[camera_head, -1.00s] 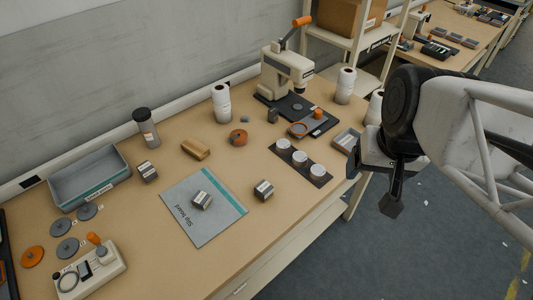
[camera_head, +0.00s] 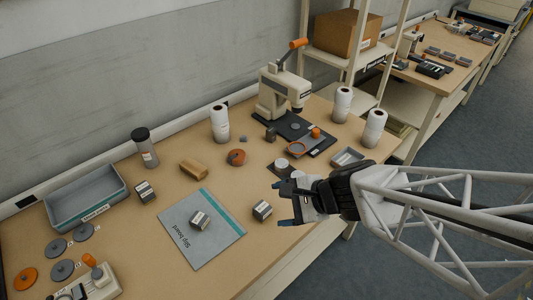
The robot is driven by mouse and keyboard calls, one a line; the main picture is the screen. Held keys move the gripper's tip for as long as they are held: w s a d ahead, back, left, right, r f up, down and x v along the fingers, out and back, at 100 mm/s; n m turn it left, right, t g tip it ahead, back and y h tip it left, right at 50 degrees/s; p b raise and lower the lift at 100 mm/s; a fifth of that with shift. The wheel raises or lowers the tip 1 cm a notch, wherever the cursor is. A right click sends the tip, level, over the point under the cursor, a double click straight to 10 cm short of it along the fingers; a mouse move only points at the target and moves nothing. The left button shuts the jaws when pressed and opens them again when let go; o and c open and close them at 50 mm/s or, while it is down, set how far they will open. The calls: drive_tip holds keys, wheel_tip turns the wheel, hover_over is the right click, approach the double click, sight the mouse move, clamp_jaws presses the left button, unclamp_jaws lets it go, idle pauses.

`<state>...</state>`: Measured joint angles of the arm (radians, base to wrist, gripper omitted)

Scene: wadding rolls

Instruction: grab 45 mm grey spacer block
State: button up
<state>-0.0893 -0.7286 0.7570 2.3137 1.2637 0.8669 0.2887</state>
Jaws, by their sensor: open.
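Three small grey blocks with pale labelled faces stand on the bench: one (camera_head: 145,191) near the blue-grey tray, one (camera_head: 200,220) on the slip board (camera_head: 184,248), and one (camera_head: 262,210) just right of the board. Their markings are too small to read, so I cannot tell which is 45 mm. A smaller dark grey block (camera_head: 270,134) stands by the press base. My gripper (camera_head: 279,205) is open and empty, its fingers pointing left. In the picture it is just right of the block beside the board; its height above the bench is unclear.
A press (camera_head: 281,92) and white rolls (camera_head: 220,124) stand at the back. My arm partly hides the white cups' tray.

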drive_tip(key=w+a+f+m+t+y, duration=0.1)
drive_tip(key=w+a+f+m+t, duration=0.15)
drive_tip(key=f+m, duration=0.35)
drive_tip(key=m+t, duration=0.3)
drive_tip(key=m, duration=0.4)
approach(266, 209)
drive_tip(key=x, duration=0.4)
drive_tip(key=shift+a+f, duration=0.1)
drive_tip(key=shift+a, duration=0.4)
drive_tip(key=shift+h, duration=0.3)
drive_tip(key=shift+x, duration=1.3)
drive_tip(key=shift+w, duration=0.1)
drive_tip(key=shift+x, duration=2.55)
